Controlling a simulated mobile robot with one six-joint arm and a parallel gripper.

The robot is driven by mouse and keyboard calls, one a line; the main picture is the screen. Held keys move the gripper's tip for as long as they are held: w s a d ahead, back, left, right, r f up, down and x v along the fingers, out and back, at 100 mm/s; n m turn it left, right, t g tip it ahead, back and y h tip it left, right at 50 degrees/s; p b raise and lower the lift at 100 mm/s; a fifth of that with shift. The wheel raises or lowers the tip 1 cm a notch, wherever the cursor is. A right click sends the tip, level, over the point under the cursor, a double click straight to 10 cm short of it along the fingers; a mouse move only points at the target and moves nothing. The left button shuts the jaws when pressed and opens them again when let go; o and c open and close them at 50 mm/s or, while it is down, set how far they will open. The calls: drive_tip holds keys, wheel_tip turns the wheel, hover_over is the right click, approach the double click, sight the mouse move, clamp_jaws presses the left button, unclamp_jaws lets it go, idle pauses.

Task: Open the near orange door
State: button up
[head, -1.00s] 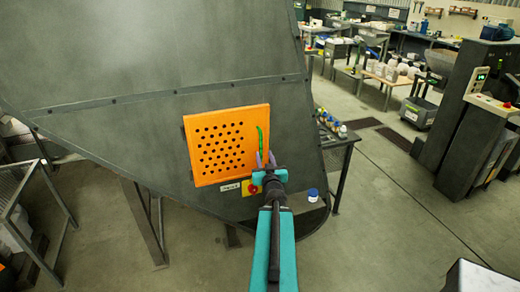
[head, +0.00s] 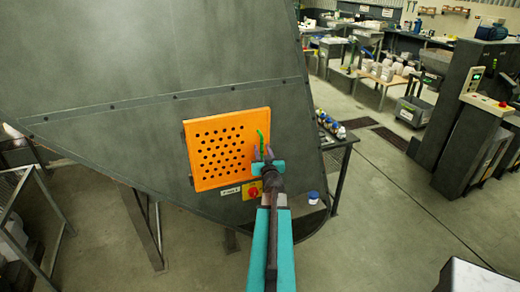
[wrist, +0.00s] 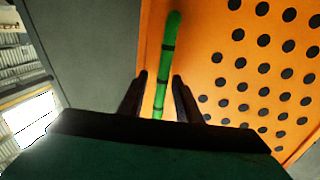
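The orange door (head: 222,150) is a perforated square panel on the sloping dark grey machine housing, and it looks closed. A green bar handle (head: 261,138) runs upright near its right edge. My gripper (head: 263,153) is at the lower part of the handle. In the wrist view the two dark fingers (wrist: 158,90) are apart, with the green handle (wrist: 168,60) between them and visible gaps on both sides. The orange door (wrist: 240,70) fills the right of that view. The handle's lower end is hidden behind my gripper body.
A red and yellow switch (head: 253,191) and a small label sit below the door. A dark table (head: 340,150) with several small items stands to the right of the housing. A blue-capped container (head: 313,197) is below it. Open floor lies further right.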

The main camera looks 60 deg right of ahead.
drive_tip(key=shift+c, duration=0.4)
clamp_jaws()
drive_tip(key=shift+d+r, duration=0.1)
drive_tip(key=shift+d, duration=0.05)
